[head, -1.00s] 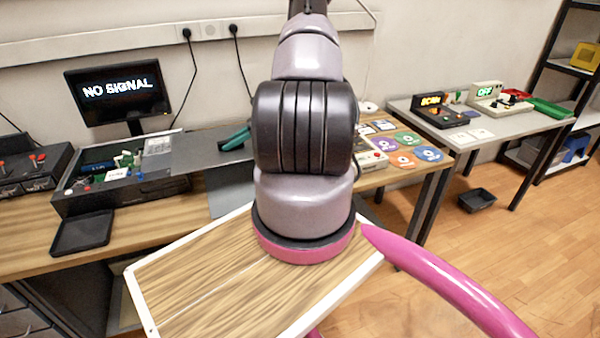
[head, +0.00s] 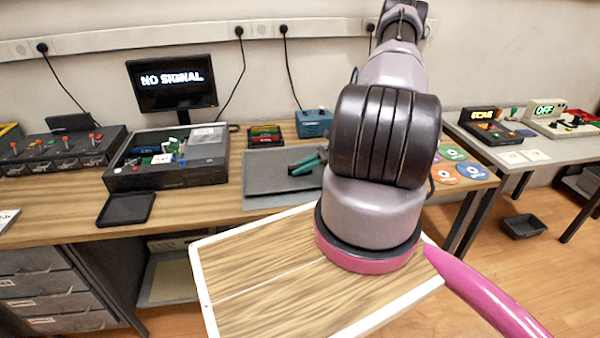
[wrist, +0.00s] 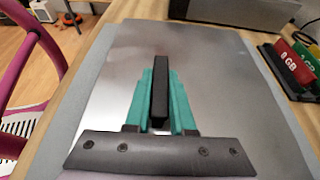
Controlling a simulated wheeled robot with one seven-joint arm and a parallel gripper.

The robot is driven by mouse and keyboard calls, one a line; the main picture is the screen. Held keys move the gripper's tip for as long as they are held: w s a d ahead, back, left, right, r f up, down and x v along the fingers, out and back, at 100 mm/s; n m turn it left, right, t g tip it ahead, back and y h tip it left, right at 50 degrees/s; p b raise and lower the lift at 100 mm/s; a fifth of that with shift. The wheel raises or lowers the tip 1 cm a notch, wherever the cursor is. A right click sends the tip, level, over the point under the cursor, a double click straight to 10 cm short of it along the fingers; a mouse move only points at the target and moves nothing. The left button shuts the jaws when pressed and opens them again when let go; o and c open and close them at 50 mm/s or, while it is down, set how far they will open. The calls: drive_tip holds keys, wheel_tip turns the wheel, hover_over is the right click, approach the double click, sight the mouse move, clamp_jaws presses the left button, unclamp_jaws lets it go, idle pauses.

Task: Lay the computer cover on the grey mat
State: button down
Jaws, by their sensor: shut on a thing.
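The computer cover (head: 276,165) is a flat dark grey metal plate with a black upright handle (wrist: 160,92). My gripper (head: 308,163), with teal fingers, is shut on that handle; it also shows in the wrist view (wrist: 158,72). The cover is over the grey mat (head: 262,202), whose edge shows along the front in the head view and beside the plate in the wrist view. I cannot tell whether the cover touches the mat. The open computer case (head: 122,181) stands to the left, its inner parts showing.
A black tray (head: 126,208) lies in front of the case. Memory modules (head: 265,136) and a blue box (head: 314,123) stand behind the mat. Coloured discs (head: 452,154) lie to the right. A monitor (head: 172,83) stands behind the case.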

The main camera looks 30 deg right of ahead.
drive_tip(key=shift+f, duration=0.75)
drive_tip(key=shift+f, duration=0.1)
drive_tip(key=c, duration=0.8)
unclamp_jaws()
drive_tip(key=shift+o, duration=0.2)
drive_tip(key=v, duration=1.2)
